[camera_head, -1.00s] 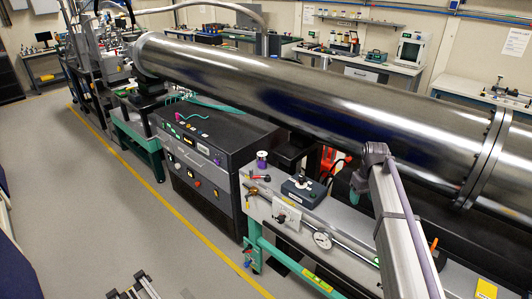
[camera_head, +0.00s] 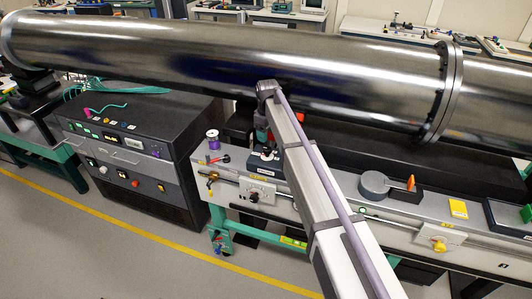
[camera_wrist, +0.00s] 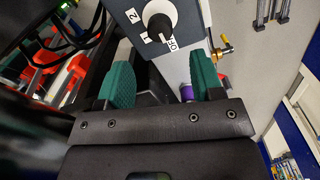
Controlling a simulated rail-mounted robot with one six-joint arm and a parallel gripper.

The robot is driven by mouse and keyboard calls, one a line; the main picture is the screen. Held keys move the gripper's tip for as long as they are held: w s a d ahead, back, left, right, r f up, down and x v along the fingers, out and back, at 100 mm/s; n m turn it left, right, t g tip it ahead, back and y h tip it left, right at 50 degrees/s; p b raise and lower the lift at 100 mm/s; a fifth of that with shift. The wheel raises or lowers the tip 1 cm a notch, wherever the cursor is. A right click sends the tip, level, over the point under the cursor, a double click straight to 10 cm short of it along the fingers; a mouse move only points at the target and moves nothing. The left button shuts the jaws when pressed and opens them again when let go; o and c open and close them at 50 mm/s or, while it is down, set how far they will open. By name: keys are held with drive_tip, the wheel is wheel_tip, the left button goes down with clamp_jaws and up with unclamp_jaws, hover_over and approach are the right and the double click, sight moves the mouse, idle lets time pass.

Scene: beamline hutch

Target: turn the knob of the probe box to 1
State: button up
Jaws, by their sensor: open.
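The probe box (camera_head: 264,160) is a small dark blue-grey box on the light bench, partly behind my arm. In the wrist view the probe box (camera_wrist: 192,32) fills the top middle. In the head view my arm hides most of the gripper.
A big steel tube (camera_head: 200,55) runs above and behind the bench. A purple spool (camera_head: 212,140) stands left of the box. Orange-red parts (camera_wrist: 72,75) and black cables are left in the wrist view.

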sight(267, 149)
wheel_tip(267, 149, down, 8)
drive_tip(key=b, duration=0.6)
drive_tip(key=shift+r, duration=0.2)
drive_tip(key=c, duration=0.9)
drive_tip(key=shift+m, duration=0.3)
drive_tip(key=m, duration=1.1)
